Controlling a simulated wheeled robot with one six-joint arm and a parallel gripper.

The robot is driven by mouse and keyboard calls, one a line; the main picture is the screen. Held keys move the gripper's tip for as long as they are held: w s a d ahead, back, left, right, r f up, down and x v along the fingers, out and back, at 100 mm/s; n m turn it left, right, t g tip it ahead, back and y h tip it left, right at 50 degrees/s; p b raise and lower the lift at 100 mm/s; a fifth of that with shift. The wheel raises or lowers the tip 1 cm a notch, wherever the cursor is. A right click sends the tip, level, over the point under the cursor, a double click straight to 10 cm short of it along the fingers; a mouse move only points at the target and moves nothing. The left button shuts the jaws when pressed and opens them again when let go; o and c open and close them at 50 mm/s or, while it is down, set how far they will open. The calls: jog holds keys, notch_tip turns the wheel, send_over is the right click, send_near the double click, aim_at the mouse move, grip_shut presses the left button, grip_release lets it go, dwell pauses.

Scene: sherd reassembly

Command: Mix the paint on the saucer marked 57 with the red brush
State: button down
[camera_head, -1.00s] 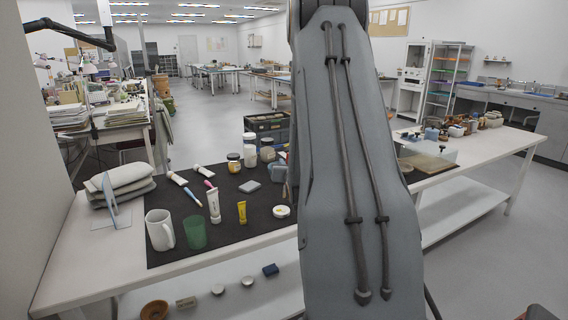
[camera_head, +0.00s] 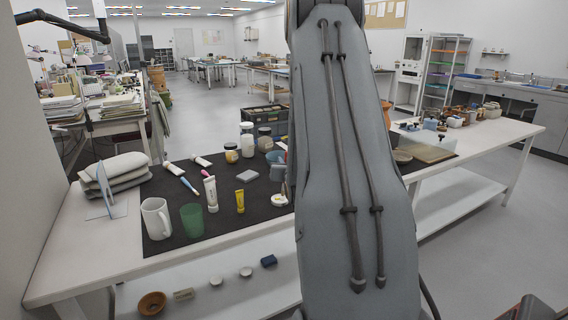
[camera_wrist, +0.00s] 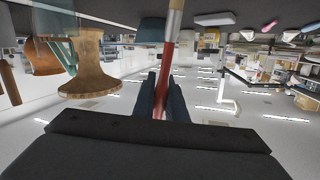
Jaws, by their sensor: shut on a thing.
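The red brush (camera_wrist: 169,65) is in my gripper (camera_wrist: 162,92). In the wrist view its red handle stands between the two dark fingers, with a pale ferrule toward the top edge; its tip is out of that view. A small white saucer (camera_head: 277,201) with yellow on it lies on the dark mat, beside my arm in the head view. Its marking is too small to read. A thin dark shape stands at the saucer's right edge; I cannot tell whether it touches the paint. My arm hides my gripper in the head view.
The dark mat (camera_head: 222,224) also holds a white mug (camera_head: 156,219), a green cup (camera_head: 193,220), paint tubes (camera_head: 240,201), several jars (camera_head: 247,142) and a grey block (camera_head: 247,176). Grey cushions (camera_head: 115,172) lie at the left. My arm hides the table's middle.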

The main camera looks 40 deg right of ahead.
jog(key=shift+f, duration=0.35)
dwell(0.5)
jog(key=shift+a, duration=0.1)
jog(key=shift+a, duration=1.1)
jog(key=shift+d, duration=0.1)
jog(key=shift+s+d, duration=0.15)
jog(key=shift+d, duration=0.8)
jog(key=shift+w+a, duration=0.25)
jog(key=shift+a, duration=0.25)
jog(key=shift+w+a, duration=0.2)
jog(key=shift+a, duration=0.3)
